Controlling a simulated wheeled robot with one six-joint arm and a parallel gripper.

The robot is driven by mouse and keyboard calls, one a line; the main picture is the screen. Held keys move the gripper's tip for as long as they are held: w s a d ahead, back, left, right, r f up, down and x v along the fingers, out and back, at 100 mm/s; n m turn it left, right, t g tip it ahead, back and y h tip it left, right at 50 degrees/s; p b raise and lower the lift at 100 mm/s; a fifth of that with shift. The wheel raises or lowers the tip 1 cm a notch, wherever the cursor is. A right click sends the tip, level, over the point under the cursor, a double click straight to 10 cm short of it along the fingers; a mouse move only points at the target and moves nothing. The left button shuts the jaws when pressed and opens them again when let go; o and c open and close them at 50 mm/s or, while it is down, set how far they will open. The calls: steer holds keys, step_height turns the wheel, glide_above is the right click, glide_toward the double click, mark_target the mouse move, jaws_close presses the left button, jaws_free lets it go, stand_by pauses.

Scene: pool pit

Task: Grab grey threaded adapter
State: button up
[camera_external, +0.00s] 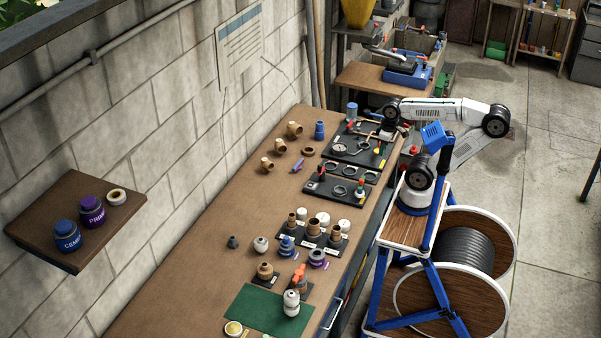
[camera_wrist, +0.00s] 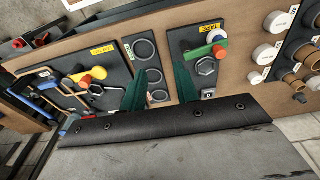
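A small dark grey fitting (camera_external: 233,242), which looks like the grey threaded adapter, stands on the wooden bench left of a row of fittings in the external view. A small dark piece (camera_wrist: 300,98) at the right of the wrist view may be the same one. My gripper (camera_wrist: 160,86) shows two green fingers spread apart with nothing between them. It is over the tool boards at the far end of the bench, well away from the fitting. In the external view my wrist is above those boards, and the fingertips are too small to make out.
A black tray (camera_external: 323,239) of tan and white fittings stands close to the adapter, with blue, purple and white pieces around it. A green mat (camera_external: 254,310) holds a white fitting. Tool boards (camera_external: 341,190) lie farther back. A wall shelf (camera_external: 55,247) is at left.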

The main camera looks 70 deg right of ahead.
steer(key=o, duration=0.4)
steer(key=w+a+r+m+g+y, duration=0.2)
steer(key=w+a+m+y, duration=0.55)
steer(key=w+a, duration=1.9)
steer(key=m+y, duration=0.6)
steer(key=m, duration=0.4)
glide_toward(233, 240)
steer(key=shift+w+a+f, duration=0.2)
steer(key=shift+a+f, duration=0.1)
steer(key=shift+f, duration=0.25)
steer(key=shift+w+a+f, duration=0.2)
steer(key=shift+a+f, duration=0.1)
steer(key=shift+f, duration=0.25)
steer(key=shift+x, duration=3.8)
